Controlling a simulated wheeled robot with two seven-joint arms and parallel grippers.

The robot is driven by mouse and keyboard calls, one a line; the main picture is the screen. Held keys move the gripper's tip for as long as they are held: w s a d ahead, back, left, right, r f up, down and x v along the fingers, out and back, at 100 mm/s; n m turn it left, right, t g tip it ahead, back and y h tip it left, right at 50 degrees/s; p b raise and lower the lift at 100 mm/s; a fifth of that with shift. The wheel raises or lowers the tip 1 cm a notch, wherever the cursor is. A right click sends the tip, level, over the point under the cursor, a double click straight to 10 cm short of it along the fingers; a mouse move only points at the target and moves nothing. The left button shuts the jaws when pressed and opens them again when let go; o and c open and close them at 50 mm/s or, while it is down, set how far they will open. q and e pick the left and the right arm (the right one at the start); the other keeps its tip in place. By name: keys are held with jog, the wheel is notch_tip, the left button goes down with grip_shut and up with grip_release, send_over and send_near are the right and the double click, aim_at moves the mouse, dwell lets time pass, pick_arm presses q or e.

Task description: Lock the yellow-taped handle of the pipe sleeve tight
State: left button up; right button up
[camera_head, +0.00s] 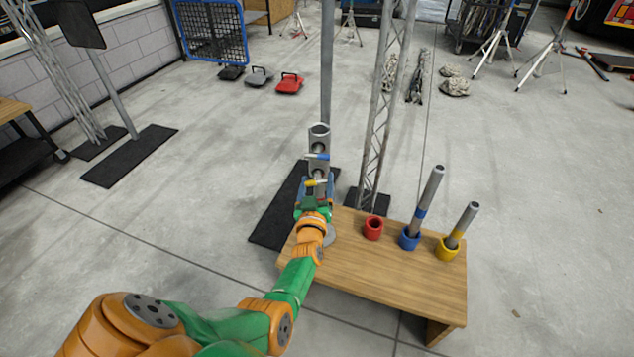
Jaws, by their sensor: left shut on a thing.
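The pipe sleeve (319,164) is a grey metal piece standing upright just past the left end of the wooden table. Its open round top shows. A blue-taped handle (318,156) crosses its upper part, and the yellow-taped handle (313,183) sits lower. My left gripper (314,187) reaches from below to the yellow-taped handle and is shut on it. The fingers and the wrist hide part of the handle and the lower sleeve. I cannot tell how far the handle is turned. My right gripper is not in view.
The wooden table (390,270) carries a red cup (373,228), a blue cup (409,238) and a yellow cup (447,249). Grey pipes lean in the blue and yellow cups. A lattice truss (384,110) stands behind the table. Open floor lies to the left.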

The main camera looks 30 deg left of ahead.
pick_arm(q)
jog(key=shift+w+a+r+m, duration=0.1)
jog(key=shift+r+m, duration=0.2)
jog(key=shift+m, duration=0.3)
jog(key=o, duration=1.3)
jog(key=shift+s+d+f, duration=0.1)
jog(key=shift+s+d, duration=0.1)
jog(key=p+v, duration=0.3)
jog(key=v, duration=0.3)
jog(key=shift+s, duration=0.35)
jog(key=shift+d, duration=0.15)
